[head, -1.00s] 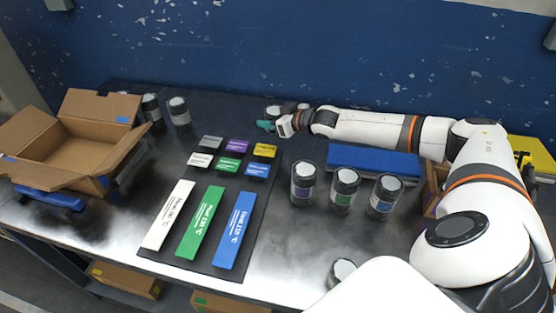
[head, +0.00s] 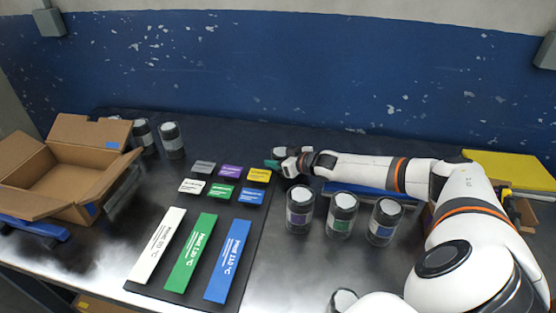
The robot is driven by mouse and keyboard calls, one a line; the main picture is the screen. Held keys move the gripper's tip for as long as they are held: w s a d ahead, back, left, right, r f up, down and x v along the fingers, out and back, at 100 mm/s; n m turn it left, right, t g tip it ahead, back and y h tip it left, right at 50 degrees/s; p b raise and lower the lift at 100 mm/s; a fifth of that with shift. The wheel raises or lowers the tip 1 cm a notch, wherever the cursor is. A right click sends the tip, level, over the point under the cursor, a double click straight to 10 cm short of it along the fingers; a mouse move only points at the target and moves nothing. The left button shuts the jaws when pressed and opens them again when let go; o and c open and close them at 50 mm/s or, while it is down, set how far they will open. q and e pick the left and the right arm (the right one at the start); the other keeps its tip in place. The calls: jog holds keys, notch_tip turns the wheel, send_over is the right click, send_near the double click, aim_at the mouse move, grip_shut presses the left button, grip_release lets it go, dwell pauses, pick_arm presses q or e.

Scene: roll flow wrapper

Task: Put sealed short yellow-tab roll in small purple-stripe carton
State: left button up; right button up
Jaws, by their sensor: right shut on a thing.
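My right gripper (head: 276,163) is at the far middle of the table, just beyond the yellow tile. Its teal fingertip shows, and it is shut on a roll (head: 291,151) with a pale end, mostly hidden by the hand. I cannot see a yellow tab on it or tell its length. An open cardboard carton (head: 75,168) with a blue label stands at the left. No purple stripe shows on any carton in view. My left gripper is not in view.
Dark rolls (head: 298,208) with pale tops stand upright right of the dark mat, and others (head: 172,140) stand at the back left. Coloured tiles and long strips (head: 228,260) lie on the mat. A blue pad (head: 362,200) lies under my right arm. A yellow slab (head: 510,170) is at the right.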

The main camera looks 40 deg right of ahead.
jog(key=o, duration=1.1)
jog(key=shift+f, duration=0.1)
jog(key=shift+c, duration=0.2)
jog(key=shift+s+r, duration=0.1)
jog(key=shift+r, duration=0.1)
